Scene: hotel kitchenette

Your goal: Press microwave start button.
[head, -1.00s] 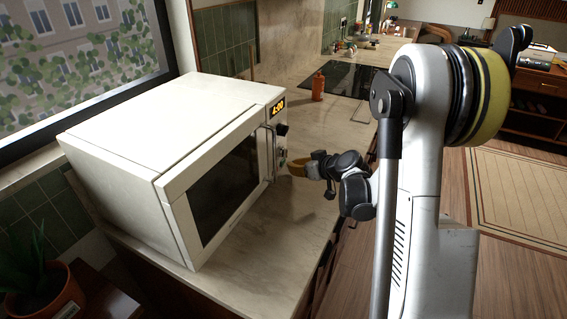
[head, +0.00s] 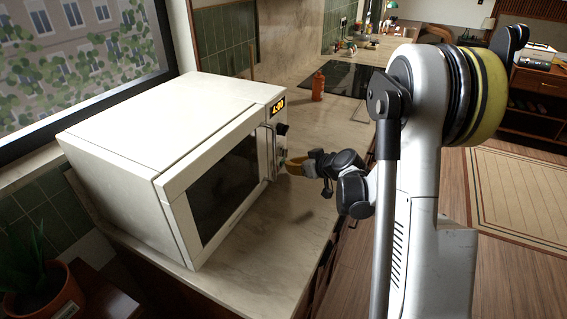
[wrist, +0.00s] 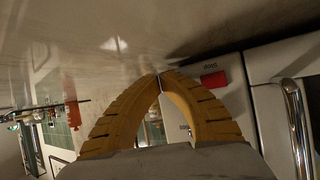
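The white microwave (head: 165,125) stands on the counter, its door shut and its display (head: 278,106) lit with orange digits. A dark knob (head: 282,129) sits below the display, right of the door handle (head: 270,152). My gripper (head: 287,167) is at the lower part of the control panel; the head view does not show clearly whether it touches. In the wrist view, my yellow fingers (wrist: 160,76) meet at their tips with nothing between them. A red button (wrist: 213,79) with small inverted lettering is just right of the tips. I cannot make out a start button; the fingers cover part of the panel.
The counter (head: 262,262) is bare in front of the microwave. An orange bottle (head: 318,86) stands behind my gripper, near the black cooktop (head: 340,79). A potted plant (head: 45,290) is at lower left. The metal door handle also shows in the wrist view (wrist: 296,120).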

